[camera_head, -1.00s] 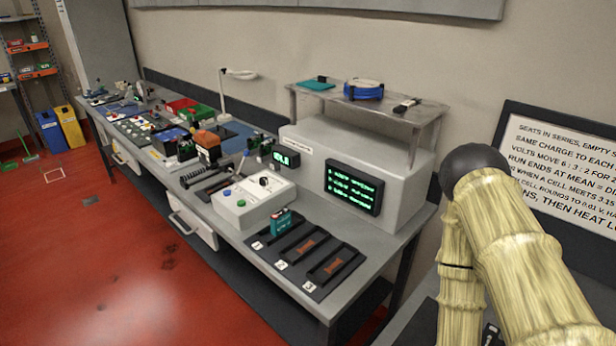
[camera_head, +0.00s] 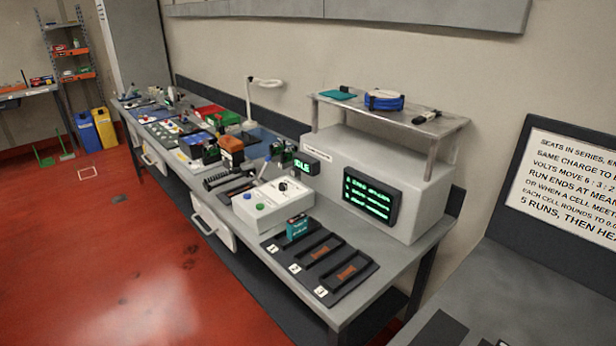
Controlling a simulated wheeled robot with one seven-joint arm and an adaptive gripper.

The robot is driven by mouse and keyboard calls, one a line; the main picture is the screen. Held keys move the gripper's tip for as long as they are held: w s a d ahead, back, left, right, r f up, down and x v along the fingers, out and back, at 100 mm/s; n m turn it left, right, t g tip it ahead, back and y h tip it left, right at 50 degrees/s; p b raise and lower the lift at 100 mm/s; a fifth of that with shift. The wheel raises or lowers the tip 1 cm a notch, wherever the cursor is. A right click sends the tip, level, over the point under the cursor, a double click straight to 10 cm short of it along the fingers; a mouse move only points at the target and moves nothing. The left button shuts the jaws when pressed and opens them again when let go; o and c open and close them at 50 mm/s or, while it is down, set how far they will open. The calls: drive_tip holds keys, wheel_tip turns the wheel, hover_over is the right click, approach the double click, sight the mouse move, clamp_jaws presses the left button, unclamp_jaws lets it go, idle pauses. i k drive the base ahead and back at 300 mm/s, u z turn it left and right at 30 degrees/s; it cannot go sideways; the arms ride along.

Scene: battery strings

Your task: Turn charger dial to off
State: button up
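The charger control box (camera_head: 272,204) is a white box on the workbench. It has a dark dial (camera_head: 283,187) on its top, with a green button and a blue button nearer its left end. The dial's exact setting is too small to read. A small display (camera_head: 305,167) behind the box shows green text that looks like "IDLE". A teal cell (camera_head: 297,227) stands in the seat marked 1 of the black tray (camera_head: 338,286); seats 2 and 3 show only brownish bottoms. My gripper is not in view.
A large grey cabinet (camera_head: 345,165) with a green-text screen (camera_head: 371,195) stands right of the box, under a metal shelf (camera_head: 413,118). Tools and bins crowd the bench's far end. A sign board (camera_head: 570,180) is at right. The red floor (camera_head: 150,250) before the bench is clear.

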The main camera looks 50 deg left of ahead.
sight(282, 186)
drive_tip(key=k, duration=0.9)
drive_tip(key=u, duration=1.75)
drive_tip(key=i, duration=0.5)
drive_tip(key=u, duration=0.05)
